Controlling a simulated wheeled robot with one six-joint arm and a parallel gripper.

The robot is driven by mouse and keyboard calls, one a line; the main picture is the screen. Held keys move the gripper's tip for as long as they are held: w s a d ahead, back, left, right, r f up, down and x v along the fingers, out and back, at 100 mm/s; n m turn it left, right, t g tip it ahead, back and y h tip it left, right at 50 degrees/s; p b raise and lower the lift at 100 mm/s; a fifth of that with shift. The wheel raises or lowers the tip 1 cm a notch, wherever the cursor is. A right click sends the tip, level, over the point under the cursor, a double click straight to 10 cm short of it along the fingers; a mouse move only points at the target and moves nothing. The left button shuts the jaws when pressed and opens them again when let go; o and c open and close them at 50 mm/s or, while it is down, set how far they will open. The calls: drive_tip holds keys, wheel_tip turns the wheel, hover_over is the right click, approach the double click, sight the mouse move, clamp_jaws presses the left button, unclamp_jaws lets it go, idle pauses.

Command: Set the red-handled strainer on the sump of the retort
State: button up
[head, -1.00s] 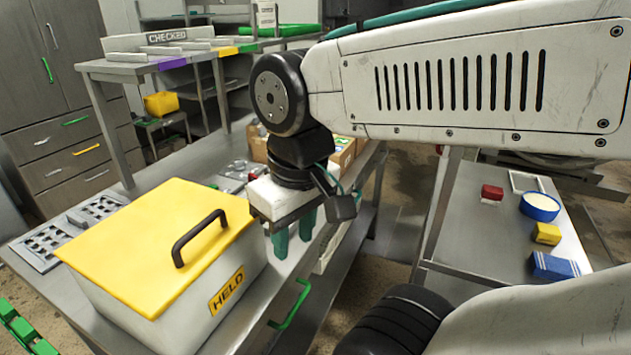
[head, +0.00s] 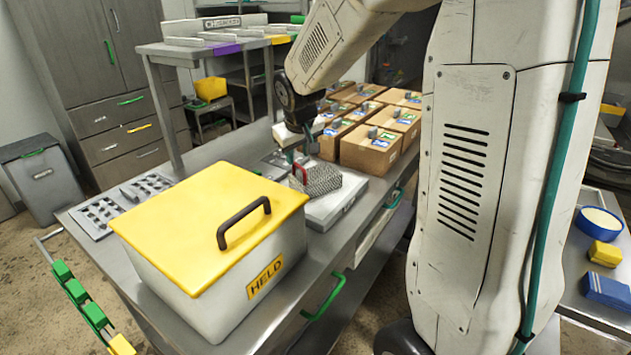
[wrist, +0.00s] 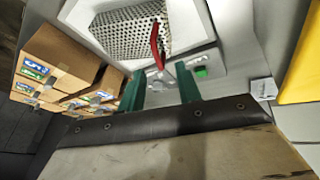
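The strainer (head: 322,181) is a grey perforated metal basket with a red handle (head: 299,173). It sits on a pale flat-topped unit (head: 338,207) on the steel table, behind and right of the yellow-lidded box. My gripper (head: 296,158) is just above the handle, pointing down. In the wrist view the two green fingers of my gripper (wrist: 161,72) are apart, with the red handle (wrist: 155,45) ahead of and between their tips. The strainer's mesh (wrist: 125,32) lies beyond. I see no firm grip on it. I cannot make out the retort or its sump.
The yellow-lidded HELD box (head: 215,265) stands close on the left. Several cardboard cartons (head: 368,150) fill the table behind the strainer. A shelf with a CHECKED sign (head: 222,22) rises behind. A side table at right holds a blue bowl (head: 598,224) and a yellow block (head: 605,254).

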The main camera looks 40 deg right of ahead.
sight(300, 168)
drive_tip(key=x, duration=0.6)
drive_tip(key=shift+d+f, duration=0.25)
drive_tip(key=shift+f, duration=0.2)
clamp_jaws()
idle(1.0)
